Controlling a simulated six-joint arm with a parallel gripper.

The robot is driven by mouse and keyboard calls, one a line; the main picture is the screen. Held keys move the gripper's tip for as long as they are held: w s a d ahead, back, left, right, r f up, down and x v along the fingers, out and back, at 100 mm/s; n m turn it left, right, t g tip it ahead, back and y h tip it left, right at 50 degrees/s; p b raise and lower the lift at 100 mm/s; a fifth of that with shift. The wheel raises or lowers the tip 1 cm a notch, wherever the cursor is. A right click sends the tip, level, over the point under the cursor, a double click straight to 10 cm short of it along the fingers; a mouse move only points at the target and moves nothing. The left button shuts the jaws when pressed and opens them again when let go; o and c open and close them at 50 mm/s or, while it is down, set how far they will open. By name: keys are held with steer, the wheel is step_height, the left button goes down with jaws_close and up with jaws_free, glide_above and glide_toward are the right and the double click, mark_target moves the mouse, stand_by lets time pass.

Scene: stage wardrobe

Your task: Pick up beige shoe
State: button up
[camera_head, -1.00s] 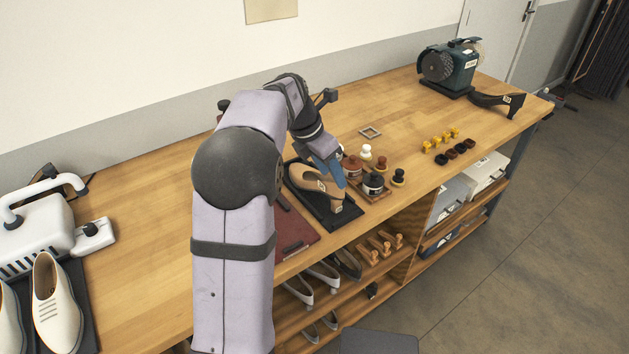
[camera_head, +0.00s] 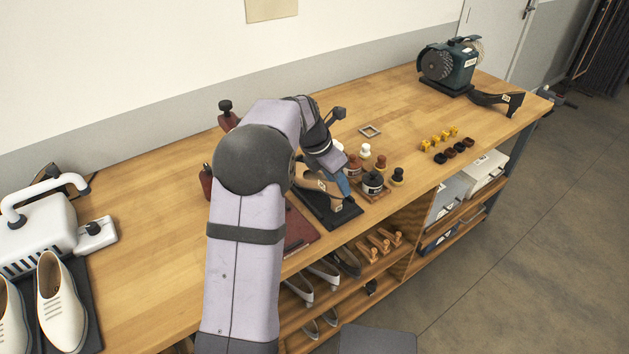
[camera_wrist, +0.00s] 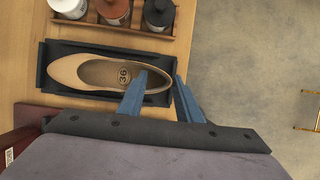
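The beige shoe (camera_wrist: 95,75), marked 36 inside, lies in a black tray (camera_wrist: 85,48) in the wrist view, its toe left and heel right. In the head view the shoe (camera_head: 318,184) and tray (camera_head: 325,219) are partly hidden by my arm. My gripper (camera_wrist: 160,76) has its blue fingers apart at the heel end. In the wrist view one fingertip overlaps the shoe's opening and the other is just past the heel. I cannot tell whether they touch the shoe. In the head view my gripper (camera_head: 343,181) is low by the heel.
A wooden rack (camera_wrist: 130,28) of polish jars stands close beside the tray. A dark red mat (camera_head: 301,236) lies left of it. The bench's front edge is near the heel. Brush heads and a grinder (camera_head: 450,67) stand farther right. White shoes (camera_head: 60,304) are at left.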

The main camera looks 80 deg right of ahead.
steer(key=c, duration=0.6)
steer(key=shift+r, duration=0.1)
